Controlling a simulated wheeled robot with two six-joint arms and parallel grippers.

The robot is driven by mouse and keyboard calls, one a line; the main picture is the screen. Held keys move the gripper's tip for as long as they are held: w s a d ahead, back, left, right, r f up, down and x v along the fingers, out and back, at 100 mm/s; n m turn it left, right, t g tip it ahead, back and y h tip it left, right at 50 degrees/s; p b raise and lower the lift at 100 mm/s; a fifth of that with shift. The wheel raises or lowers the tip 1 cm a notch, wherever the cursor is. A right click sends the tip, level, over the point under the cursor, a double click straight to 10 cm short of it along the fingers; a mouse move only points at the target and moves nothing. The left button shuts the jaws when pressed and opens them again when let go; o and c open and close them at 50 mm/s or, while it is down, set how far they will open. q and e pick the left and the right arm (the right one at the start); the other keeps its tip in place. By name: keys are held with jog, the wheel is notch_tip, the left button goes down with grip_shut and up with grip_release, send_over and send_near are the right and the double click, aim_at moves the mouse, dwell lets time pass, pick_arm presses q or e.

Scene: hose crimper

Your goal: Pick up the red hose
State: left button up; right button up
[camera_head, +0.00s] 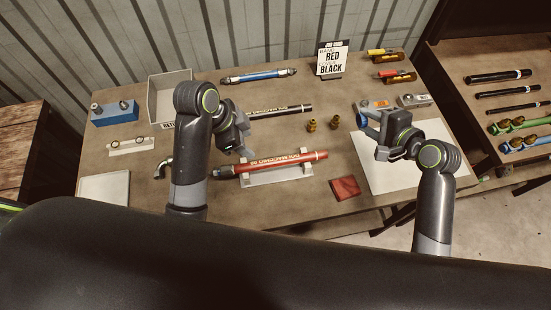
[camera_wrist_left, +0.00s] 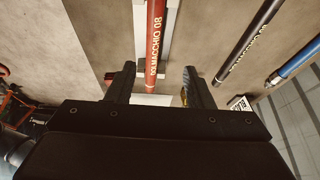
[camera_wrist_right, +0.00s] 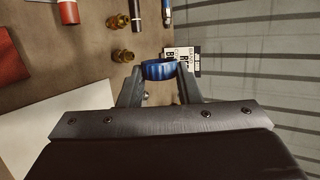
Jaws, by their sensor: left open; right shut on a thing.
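The red hose (camera_head: 290,160) with gold lettering lies in a pale cradle (camera_head: 278,176) on the table, with a metal fitting at its left end. My left gripper (camera_head: 244,137) is open and empty, near the left part of the hose. In the left wrist view the red hose (camera_wrist_left: 156,40) runs down between the two open fingers (camera_wrist_left: 160,70), apart from them. My right gripper (camera_head: 368,122) is shut on a blue ring-like thing (camera_wrist_right: 158,70), held over the right side of the table.
A black hose (camera_head: 280,112) and a blue hose (camera_head: 258,75) lie behind. Two brass fittings (camera_head: 312,125), a red square (camera_head: 345,187), a white sheet (camera_head: 430,170) and a sign reading RED and BLACK (camera_head: 330,58) are nearby. A grey bin (camera_head: 160,105) stands at left.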

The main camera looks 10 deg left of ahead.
aim_at(268, 162)
pick_arm(q)
jog(key=b+x, duration=0.1)
jog(key=x, duration=0.2)
jog(key=shift+s+d+r+b, duration=0.1)
jog(key=shift+s+d+b, duration=0.1)
jog(key=shift+s+b, duration=0.15)
jog(key=p+x, duration=0.1)
jog(key=x, duration=0.2)
jog(key=shift+w+d, duration=0.15)
jog(key=shift+d+f+p, duration=0.25)
jog(key=shift+f+p, duration=0.25)
jog(key=shift+f, duration=0.1)
jog(key=p+x, duration=0.1)
jog(key=x, duration=0.2)
jog(key=shift+d, duration=0.1)
jog(key=shift+x, duration=0.8)
grip_shut()
